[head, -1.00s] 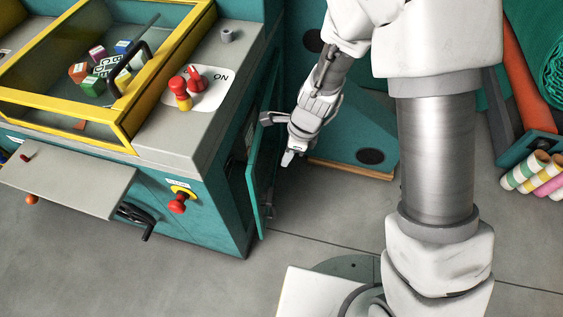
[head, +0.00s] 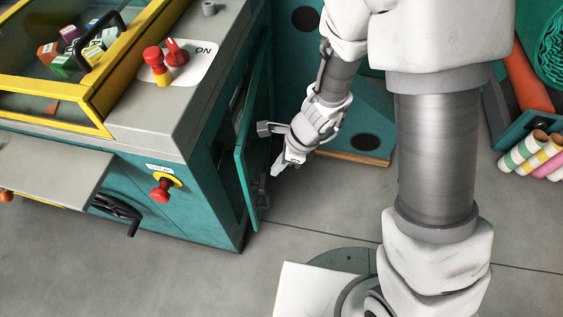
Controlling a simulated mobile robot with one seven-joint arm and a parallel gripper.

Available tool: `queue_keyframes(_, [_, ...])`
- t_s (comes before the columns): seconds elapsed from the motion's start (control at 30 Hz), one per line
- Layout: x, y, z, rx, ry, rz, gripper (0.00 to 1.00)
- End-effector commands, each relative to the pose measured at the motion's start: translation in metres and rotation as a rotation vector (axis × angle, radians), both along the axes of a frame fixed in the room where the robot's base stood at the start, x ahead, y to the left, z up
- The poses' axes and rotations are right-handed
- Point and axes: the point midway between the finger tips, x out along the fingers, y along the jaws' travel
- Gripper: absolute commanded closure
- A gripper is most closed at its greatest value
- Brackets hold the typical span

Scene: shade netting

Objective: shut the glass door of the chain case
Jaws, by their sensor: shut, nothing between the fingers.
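The chain case is the opening in the right side of the teal machine (head: 209,150). Its glass door (head: 252,140) has a teal frame, is seen nearly edge-on, and stands ajar, with a dark gap between it and the machine side. My gripper (head: 277,172) is shut and empty, on the outer right side of the door, close to the handle. I cannot tell whether the fingertips touch the door. The inside of the case is mostly hidden.
A teal panel with a wooden edge (head: 350,158) lies behind my gripper. A red stop button (head: 161,190), a grey shelf (head: 55,165) and a black handle (head: 118,210) project from the machine front. Coloured rolls (head: 535,152) lie at right. Grey floor (head: 310,215) near the door is clear.

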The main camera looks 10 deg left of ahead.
Motion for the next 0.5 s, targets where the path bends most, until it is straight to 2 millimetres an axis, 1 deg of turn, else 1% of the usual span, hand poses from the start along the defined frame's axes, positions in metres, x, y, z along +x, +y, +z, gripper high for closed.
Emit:
queue_keyframes(0.03, [-0.001, 0.005, -0.018, -0.001, 0.002, 0.001, 1.00])
queue_keyframes(0.17, [-0.002, 0.014, -0.042, -0.002, 0.002, 0.001, 1.00])
queue_keyframes(0.23, [-0.003, 0.026, -0.036, 0.000, -0.003, 0.006, 1.00])
queue_keyframes(0.3, [-0.004, 0.035, -0.036, 0.000, -0.002, 0.006, 1.00])
queue_keyframes(0.5, [-0.005, 0.051, -0.036, -0.001, -0.001, 0.001, 1.00])
